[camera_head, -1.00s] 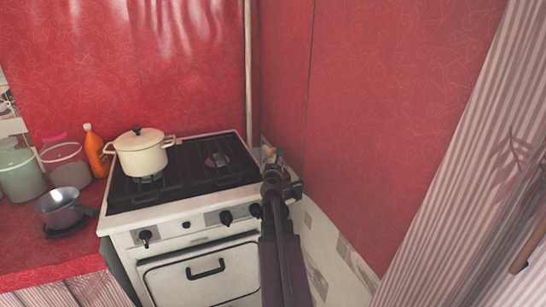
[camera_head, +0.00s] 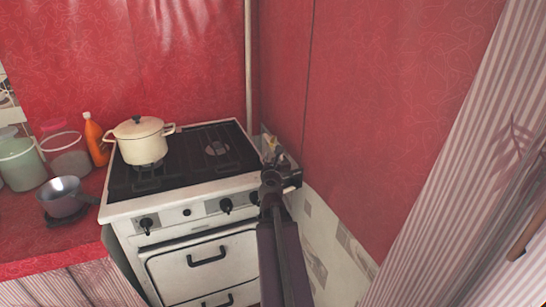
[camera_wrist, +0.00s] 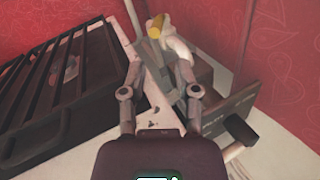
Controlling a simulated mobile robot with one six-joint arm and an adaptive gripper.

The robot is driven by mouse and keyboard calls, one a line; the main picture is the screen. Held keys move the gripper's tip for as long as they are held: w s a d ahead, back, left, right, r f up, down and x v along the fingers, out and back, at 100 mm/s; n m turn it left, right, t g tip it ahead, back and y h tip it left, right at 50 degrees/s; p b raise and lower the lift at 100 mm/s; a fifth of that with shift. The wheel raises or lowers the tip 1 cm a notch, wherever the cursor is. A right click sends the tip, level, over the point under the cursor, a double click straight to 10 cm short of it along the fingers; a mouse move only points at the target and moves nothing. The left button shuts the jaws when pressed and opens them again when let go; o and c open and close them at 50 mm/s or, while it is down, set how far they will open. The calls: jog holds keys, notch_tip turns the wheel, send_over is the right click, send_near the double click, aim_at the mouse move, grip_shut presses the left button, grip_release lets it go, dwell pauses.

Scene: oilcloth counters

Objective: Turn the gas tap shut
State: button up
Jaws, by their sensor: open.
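A yellow fitting on a pale pipe, which looks like the gas tap (camera_wrist: 156,27), stands beyond my fingertips in the wrist view. I see nothing held. I cannot tell whether a finger touches the tap.
The white stove (camera_head: 118,209) bears a cream pot (camera_head: 141,146). Its front has black knobs (camera_head: 226,205). A red wall (camera_head: 350,130) stands close on the right. A metal saucepan (camera_head: 63,197) and an orange bottle (camera_head: 95,140) are on the red counter at left.

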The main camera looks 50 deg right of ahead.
grip_shut()
jog(key=s+m, duration=0.1)
jog(key=m, duration=0.3)
jog(key=d+m+g, duration=0.1)
jog(key=m, duration=0.3)
jog(key=s+d+f+m, duration=0.1)
jog(key=m, duration=0.4)
jog(key=shift+s+p, duration=0.3)
jog(key=shift+p, duration=0.1)
jog(key=s+r+m, duration=0.1)
jog(key=m, duration=1)
jog(key=s+d+r+m+t+y+p, duration=0.1)
jog(key=m, duration=1.1)
jog(key=s+m+t+y+p, duration=0.1)
jog(key=m, duration=1.1)
jog(key=shift+s+d+r, duration=0.4)
